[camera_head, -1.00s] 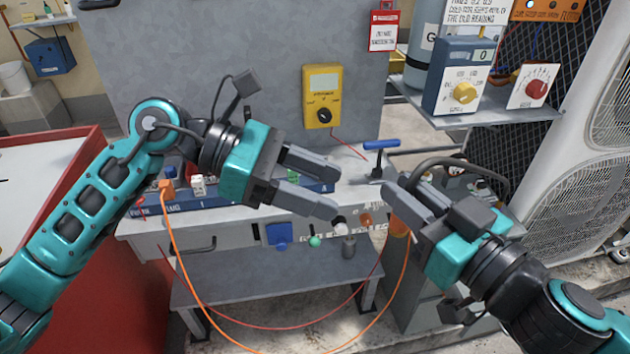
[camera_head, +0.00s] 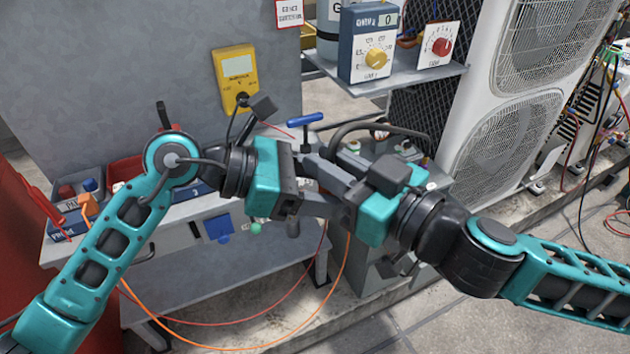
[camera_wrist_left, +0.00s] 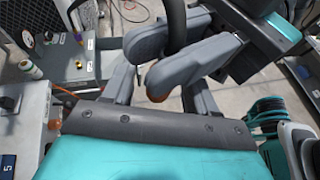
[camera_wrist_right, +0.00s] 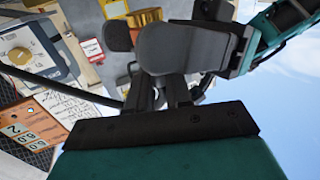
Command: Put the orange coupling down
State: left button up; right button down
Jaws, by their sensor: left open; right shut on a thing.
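My right gripper (camera_head: 326,181) is shut on the orange coupling and meets my left gripper (camera_head: 340,192) in front of the bench. Their fingers cross and overlap in the head view, where the coupling is hidden. An orange patch, likely the coupling (camera_wrist_left: 157,93), shows below the right gripper's fingers in the left wrist view. An orange-gold piece also shows behind the fingers in the right wrist view, partly covered. My left gripper is open, its fingers close about the right gripper's tips. I cannot tell whether they touch the coupling. An orange cable (camera_head: 346,268) hangs below.
The grey bench (camera_head: 180,285) stands under the arms, with a blue-handled valve (camera_head: 305,119) and a black hose at its right. A yellow meter (camera_head: 236,75) is on the grey panel. A shelf (camera_head: 385,80) with a dial box and tall condensers (camera_head: 520,125) stand right.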

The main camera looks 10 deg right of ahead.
pick_arm(q)
jog(key=c, duration=1.1)
grip_shut()
pick_arm(e)
jog(key=c, duration=1)
grip_release()
jog(key=shift+o, duration=0.2)
